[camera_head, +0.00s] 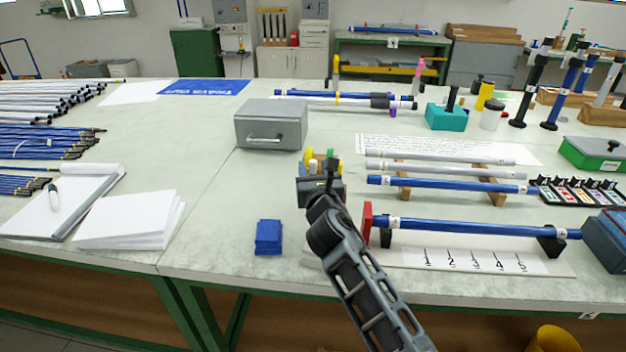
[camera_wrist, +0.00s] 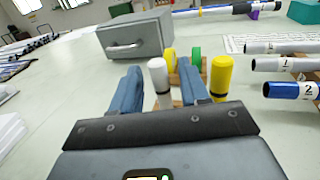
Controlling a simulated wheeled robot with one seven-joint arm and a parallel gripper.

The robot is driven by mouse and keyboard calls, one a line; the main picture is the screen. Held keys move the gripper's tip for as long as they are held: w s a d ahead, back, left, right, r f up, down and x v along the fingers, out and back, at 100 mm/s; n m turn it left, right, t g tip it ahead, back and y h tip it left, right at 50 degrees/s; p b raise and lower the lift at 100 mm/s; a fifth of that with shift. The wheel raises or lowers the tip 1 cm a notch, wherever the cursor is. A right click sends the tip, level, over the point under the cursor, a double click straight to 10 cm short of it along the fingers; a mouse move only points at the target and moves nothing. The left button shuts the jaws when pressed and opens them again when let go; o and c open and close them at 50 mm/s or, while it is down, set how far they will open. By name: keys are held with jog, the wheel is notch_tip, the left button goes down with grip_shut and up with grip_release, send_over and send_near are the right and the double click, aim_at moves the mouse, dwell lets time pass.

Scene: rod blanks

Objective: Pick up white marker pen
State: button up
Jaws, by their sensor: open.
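A white marker pen (camera_wrist: 158,80) stands upright in the wrist view, in a small holder (camera_wrist: 178,103) with yellow and green pieces. My gripper (camera_wrist: 161,88) is open, with one blue-grey finger on each side of the white pen in this view. I cannot tell whether either finger touches it. A yellow marker (camera_wrist: 221,78) stands just outside the right finger.
A grey metal box (camera_head: 270,124) stands behind the holder. Blue cloths (camera_head: 268,237) lie in front of it. Rods on supports (camera_head: 460,228) lie to the right. A clipboard (camera_head: 60,205) with a pen and a paper stack (camera_head: 130,219) lie left.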

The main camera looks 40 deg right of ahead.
jog(key=shift+w+d, duration=0.35)
jog(key=shift+w, duration=0.15)
jog(key=shift+c, duration=0.3)
grip_shut()
